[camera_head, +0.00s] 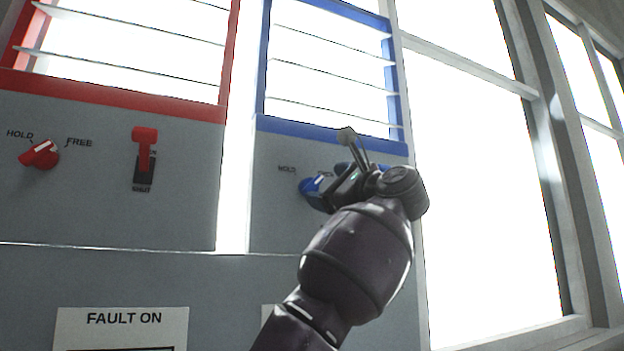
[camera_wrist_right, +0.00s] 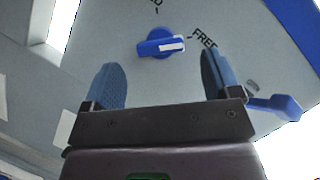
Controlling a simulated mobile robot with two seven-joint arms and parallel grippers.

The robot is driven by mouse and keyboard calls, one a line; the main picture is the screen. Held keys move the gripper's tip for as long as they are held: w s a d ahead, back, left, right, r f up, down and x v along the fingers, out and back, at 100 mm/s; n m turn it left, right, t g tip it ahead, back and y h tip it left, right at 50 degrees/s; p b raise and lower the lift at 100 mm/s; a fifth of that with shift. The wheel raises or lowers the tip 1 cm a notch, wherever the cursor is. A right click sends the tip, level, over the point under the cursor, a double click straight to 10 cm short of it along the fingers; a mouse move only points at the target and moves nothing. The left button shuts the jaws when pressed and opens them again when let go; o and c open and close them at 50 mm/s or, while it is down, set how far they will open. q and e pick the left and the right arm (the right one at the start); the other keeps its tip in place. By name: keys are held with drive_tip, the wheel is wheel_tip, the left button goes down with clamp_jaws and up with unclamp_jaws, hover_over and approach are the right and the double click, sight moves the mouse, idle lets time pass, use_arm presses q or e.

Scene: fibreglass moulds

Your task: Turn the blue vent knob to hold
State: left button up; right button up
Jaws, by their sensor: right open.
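The blue vent knob (camera_head: 308,185) is on the grey panel below the blue-framed louvres, partly hidden by my right gripper in the head view. In the right wrist view, the knob (camera_wrist_right: 158,44) shows whole, and its white mark points right, toward the FREE label (camera_wrist_right: 203,40). The HOLD label (camera_head: 287,168) is up and left of the knob in the head view. My right gripper (camera_wrist_right: 160,72) is open, its two blue-padded fingers spread below the knob in the wrist picture. Nothing is between them, and the knob appears untouched. My left gripper is not in view.
A blue lever (camera_wrist_right: 277,107) is close to the right finger in the wrist view. A red knob (camera_head: 40,155) and red lever (camera_head: 144,145) are on the left panel. Blue-framed louvres (camera_head: 330,130) are above the gripper. A FAULT ON sign (camera_head: 124,320) is at lower left.

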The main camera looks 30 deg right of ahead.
sight(315, 185)
drive_tip(key=p+x, duration=0.1)
drive_tip(key=x, duration=0.4)
drive_tip(key=shift+w+p, duration=0.3)
drive_tip(key=shift+p, duration=0.05)
drive_tip(key=c, duration=0.9)
